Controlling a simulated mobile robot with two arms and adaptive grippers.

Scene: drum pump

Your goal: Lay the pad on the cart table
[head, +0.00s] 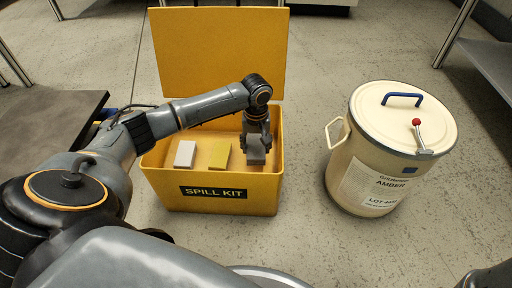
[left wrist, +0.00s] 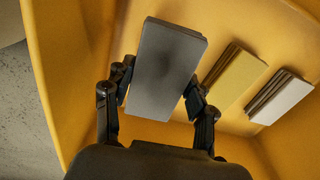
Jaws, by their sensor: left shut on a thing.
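My left gripper (head: 257,143) reaches down into the yellow spill kit box (head: 215,200). Its two fingers are shut on the sides of a grey pad (left wrist: 168,70), which also shows small between the fingers in the head view (head: 256,157). In the left wrist view, the fingers (left wrist: 160,92) press on opposite sides of the pad. Whether the pad still touches the box floor, I cannot tell. A dark flat tabletop (head: 45,120), which may be the cart table, is at the left, apart from the gripper. My right gripper is not in view.
A yellow-green pad stack (left wrist: 243,78) and a white pad stack (left wrist: 281,97) lie in the box. Its lid (head: 220,50) stands open behind. A cream drum (head: 365,165) with a blue handle stands to the right. Grey floor is clear between box and drum.

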